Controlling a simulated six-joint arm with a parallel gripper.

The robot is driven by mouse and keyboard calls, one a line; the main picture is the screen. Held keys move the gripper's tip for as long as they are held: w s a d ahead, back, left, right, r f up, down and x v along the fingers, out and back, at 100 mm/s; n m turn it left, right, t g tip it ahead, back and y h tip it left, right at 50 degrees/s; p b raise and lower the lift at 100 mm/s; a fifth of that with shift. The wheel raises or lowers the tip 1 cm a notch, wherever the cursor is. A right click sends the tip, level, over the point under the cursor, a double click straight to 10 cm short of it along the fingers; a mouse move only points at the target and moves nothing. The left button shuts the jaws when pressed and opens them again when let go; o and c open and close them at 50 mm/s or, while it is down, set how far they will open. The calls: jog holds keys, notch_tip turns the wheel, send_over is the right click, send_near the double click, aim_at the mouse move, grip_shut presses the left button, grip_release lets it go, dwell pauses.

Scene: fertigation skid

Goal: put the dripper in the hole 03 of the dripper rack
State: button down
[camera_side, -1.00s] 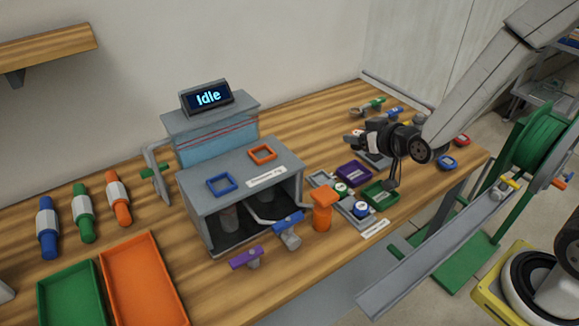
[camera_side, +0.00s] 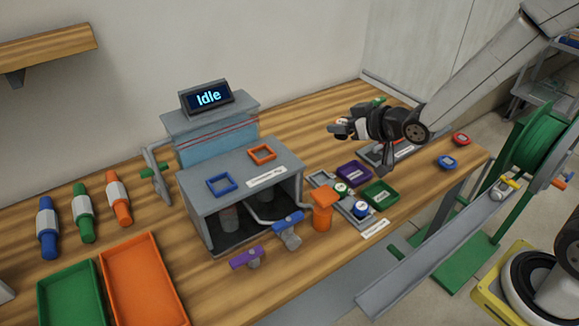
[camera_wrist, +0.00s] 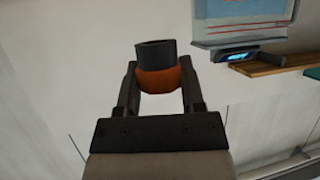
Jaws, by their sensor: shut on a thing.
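My gripper (camera_side: 345,131) is raised above the right part of the bench and points left, roughly level. In the wrist view my gripper (camera_wrist: 158,72) is shut on an orange piece with a dark round end (camera_wrist: 158,78), which I take to be the dripper. A grey flat holder (camera_side: 350,208) lies on the bench right of the skid, with a green and a blue round piece in it. Another grey plate (camera_side: 378,154) lies partly hidden below my gripper. The labels are too small to read, so I cannot tell which is the dripper rack or where hole 03 is.
The skid (camera_side: 193,199) shows "Idle" on its display (camera_side: 208,97). An orange upright fitting (camera_side: 322,211) stands beside it. Purple (camera_side: 353,163) and green (camera_side: 382,186) trays lie to the right. Red (camera_side: 461,139) and blue (camera_side: 447,162) round pieces lie near the bench's right end.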

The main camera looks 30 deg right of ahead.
jog(key=s+a+r+n+g+y, duration=0.4)
jog(key=a+r+n+g+y, duration=0.3)
jog(key=a+n, duration=0.4)
jog(key=shift+s+r+g+y, duration=0.35)
jog(key=shift+r+y, duration=0.3)
jog(key=shift+y, duration=0.45)
jog(key=shift+w, duration=0.1)
jog(key=w+a+f, duration=0.1)
jog(key=w+f, duration=0.1)
jog(key=w, duration=0.2)
jog(key=w+a+f, duration=0.1)
jog(key=w+f, duration=0.2)
jog(key=w, duration=0.1)
jog(key=w+a+f, duration=0.1)
jog(key=w+f, duration=0.2)
jog(key=shift+w+a, duration=0.25)
jog(key=shift+w, duration=0.15)
jog(key=shift+w+f, duration=0.3)
jog(key=shift+f, duration=0.05)
